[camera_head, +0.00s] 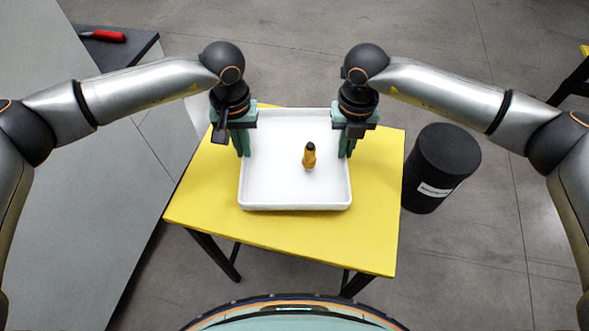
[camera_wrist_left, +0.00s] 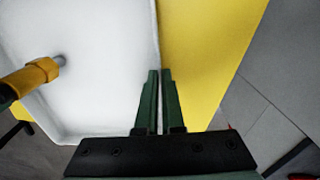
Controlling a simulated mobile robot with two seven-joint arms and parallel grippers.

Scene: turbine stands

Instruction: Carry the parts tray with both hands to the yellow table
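The white parts tray (camera_head: 275,195) is over the yellow table (camera_head: 370,235); I cannot tell whether it rests on the top or hovers just above it. A yellow and black tool-like part (camera_head: 309,157) stands in the tray, and it also shows in the left wrist view (camera_wrist_left: 38,74). My left gripper (camera_head: 243,153) is shut on the tray's left wall; in the left wrist view its fingers (camera_wrist_left: 160,100) straddle the rim. My right gripper (camera_head: 346,154) is at the right wall and looks shut on it, its fingertips partly hidden.
A black cylindrical bin (camera_head: 440,165) stands on the floor right of the table. A long grey surface (camera_head: 60,190) runs along the left. A red-handled tool (camera_head: 105,35) lies on a dark surface at the upper left. Part of another yellow table (camera_head: 584,50) shows at the upper right.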

